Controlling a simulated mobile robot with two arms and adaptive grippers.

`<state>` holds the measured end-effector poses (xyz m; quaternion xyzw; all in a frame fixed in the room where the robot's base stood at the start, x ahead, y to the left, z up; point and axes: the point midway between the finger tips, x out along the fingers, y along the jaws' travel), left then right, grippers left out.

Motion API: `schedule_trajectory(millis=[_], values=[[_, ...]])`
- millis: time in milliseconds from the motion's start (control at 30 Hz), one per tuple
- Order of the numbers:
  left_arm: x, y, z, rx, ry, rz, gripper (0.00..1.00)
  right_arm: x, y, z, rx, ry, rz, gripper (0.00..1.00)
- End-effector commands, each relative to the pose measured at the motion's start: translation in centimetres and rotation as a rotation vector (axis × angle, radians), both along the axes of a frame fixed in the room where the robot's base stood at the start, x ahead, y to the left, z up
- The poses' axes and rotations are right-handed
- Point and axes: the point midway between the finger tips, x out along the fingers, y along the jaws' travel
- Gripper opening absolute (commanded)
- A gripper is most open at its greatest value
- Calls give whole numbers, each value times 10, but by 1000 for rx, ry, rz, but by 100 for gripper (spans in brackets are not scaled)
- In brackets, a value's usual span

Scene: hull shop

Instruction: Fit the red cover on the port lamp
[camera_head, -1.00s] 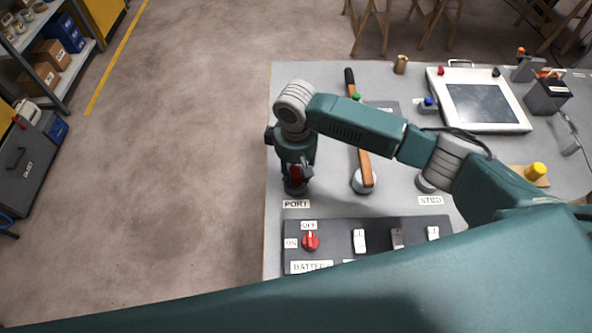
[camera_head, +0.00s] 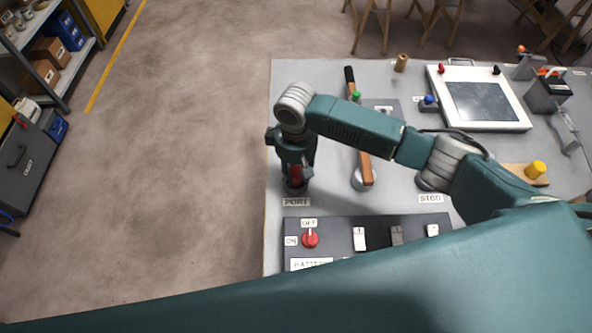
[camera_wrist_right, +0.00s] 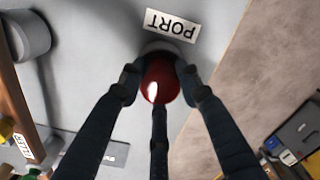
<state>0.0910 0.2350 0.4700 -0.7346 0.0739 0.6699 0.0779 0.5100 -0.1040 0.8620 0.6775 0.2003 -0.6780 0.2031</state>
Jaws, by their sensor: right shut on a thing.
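The red cover (camera_head: 297,173) is between the fingers of my right gripper (camera_head: 296,182), at the left edge of the bench. In the right wrist view the red cover (camera_wrist_right: 161,80) is a glossy dome with my fingers shut around it. A pale round base, the port lamp's (camera_wrist_right: 160,48), shows just beyond the cover, beside the PORT label (camera_wrist_right: 171,25). The cover is at or just over this base; I cannot tell if it is seated. In the head view the PORT label (camera_head: 296,202) lies just in front of the gripper. My left gripper is not in view.
A wooden-handled tool (camera_head: 364,160) lies across a round grey base right of my gripper. A switch panel with a red knob (camera_head: 310,239) is in front. A white-framed screen (camera_head: 480,100) and a yellow knob (camera_head: 536,169) are further right. Floor lies left of the bench.

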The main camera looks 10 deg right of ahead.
Motion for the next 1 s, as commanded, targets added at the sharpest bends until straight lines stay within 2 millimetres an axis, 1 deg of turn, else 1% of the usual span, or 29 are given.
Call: schedule_trajectory(millis=[700,733,833,1000], values=[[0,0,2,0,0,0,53,0,0,-3,0,0,0,16],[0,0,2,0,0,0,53,0,0,-3,0,0,0,36],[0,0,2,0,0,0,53,0,0,-3,-1,1,0,56],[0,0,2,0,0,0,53,0,0,-3,0,0,0,56]])
